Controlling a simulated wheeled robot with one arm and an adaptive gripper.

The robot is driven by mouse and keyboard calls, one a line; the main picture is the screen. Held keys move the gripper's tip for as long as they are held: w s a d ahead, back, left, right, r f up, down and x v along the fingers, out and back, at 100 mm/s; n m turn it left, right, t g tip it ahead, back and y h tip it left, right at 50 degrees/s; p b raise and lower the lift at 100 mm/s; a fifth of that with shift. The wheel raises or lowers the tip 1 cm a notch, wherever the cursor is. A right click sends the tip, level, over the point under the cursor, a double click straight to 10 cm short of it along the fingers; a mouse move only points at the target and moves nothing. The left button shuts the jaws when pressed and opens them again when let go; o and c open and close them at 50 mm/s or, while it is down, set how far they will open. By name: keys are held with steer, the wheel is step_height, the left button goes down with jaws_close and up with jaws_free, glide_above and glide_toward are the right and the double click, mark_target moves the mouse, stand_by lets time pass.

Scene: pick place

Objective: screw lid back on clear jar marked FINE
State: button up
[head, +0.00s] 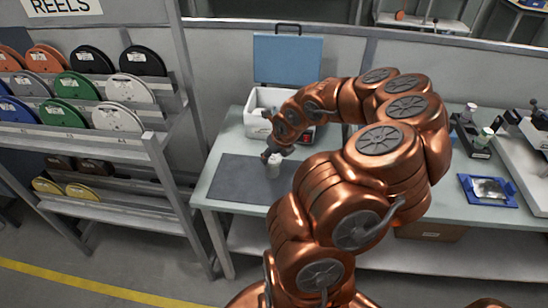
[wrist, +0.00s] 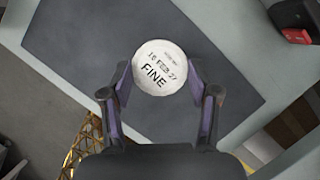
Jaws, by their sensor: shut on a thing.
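A round white lid (wrist: 160,67) with "FINE" and a printed date on its top faces the wrist camera. My gripper (wrist: 162,92) has a finger on each side of it and is shut on it. In the head view my gripper (head: 272,153) is over the dark mat, at the top of a small pale jar (head: 274,169). The jar looks upright. The wrist view hides its body under the lid, so I cannot tell how the lid is seated on it.
The dark grey mat (head: 238,178) lies on the pale workbench (head: 215,198). A white case with an open blue lid (head: 287,60) stands behind. A blue tray (head: 488,190) and small bottles (head: 485,137) are at right. A reel rack (head: 165,165) stands left.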

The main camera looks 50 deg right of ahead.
steer(key=shift+a+f+m+h+b, duration=0.1)
steer(key=shift+f+m+h+b, duration=0.15)
steer(key=shift+m+b, duration=1.35)
steer(key=shift+r+h+b, duration=0.2)
steer(key=shift+h+b, duration=0.15)
steer(key=shift+b, duration=1.25)
steer(key=shift+f+b, duration=0.1)
steer(key=shift+b, duration=0.45)
steer(key=shift+m+g+b, duration=0.3)
steer(key=shift+m+b, duration=0.5)
steer(key=shift+w+a+m+h+b, duration=0.15)
steer(key=shift+m+h+b, duration=0.25)
steer(key=shift+m+b, duration=0.35)
steer(key=shift+g, duration=0.3)
steer(key=shift+m+b, duration=0.4)
steer(key=shift+m, duration=0.05)
